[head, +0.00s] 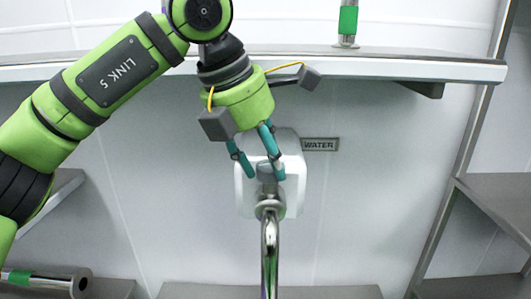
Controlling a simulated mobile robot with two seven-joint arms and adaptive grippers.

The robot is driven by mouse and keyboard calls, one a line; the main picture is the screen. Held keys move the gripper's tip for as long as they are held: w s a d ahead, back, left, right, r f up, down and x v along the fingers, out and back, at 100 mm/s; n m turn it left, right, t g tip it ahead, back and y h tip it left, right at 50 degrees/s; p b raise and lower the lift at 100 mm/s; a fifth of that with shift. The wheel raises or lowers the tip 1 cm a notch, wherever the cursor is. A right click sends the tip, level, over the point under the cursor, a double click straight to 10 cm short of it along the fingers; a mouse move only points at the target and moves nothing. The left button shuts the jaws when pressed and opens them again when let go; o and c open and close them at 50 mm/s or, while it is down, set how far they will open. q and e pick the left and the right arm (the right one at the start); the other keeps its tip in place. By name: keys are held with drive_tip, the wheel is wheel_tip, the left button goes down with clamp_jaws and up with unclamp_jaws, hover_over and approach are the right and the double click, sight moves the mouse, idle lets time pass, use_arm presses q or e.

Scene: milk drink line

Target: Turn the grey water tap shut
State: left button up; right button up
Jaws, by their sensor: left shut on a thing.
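The grey water tap (269,212) stands in the centre of the head view, in front of a white block (290,197) on the wall. Its chrome spout curves down towards the bottom edge. My left gripper (265,175) reaches down from above with teal fingers, one on each side of the tap's grey top handle (265,171). It is shut on this handle, which the fingers partly hide. I cannot tell how far the handle is turned. My right gripper is not in view.
A WATER sign (319,144) is on the wall beside the tap. A metal shelf (420,70) crosses above, bearing a green-banded cylinder (348,20). Another green-banded cylinder (45,281) lies at lower left. Side shelves (500,205) stand at right.

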use_arm(q)
drive_tip(key=shift+a+f+m+g+p, duration=0.1)
drive_tip(key=shift+f+m+g+p, duration=0.15)
drive_tip(key=shift+m, duration=0.45)
drive_tip(key=shift+f+m+g+p, duration=0.2)
drive_tip(key=shift+f+m+g, duration=0.05)
drive_tip(key=shift+m, duration=0.45)
drive_tip(key=o, duration=1.1)
drive_tip(key=shift+r, duration=0.2)
drive_tip(key=shift+a+r, duration=0.2)
drive_tip(key=shift+r, duration=0.3)
drive_tip(key=v, duration=1.1)
drive_tip(key=shift+a, duration=0.15)
drive_tip(key=shift+s+f, duration=0.1)
drive_tip(key=shift+s, duration=0.05)
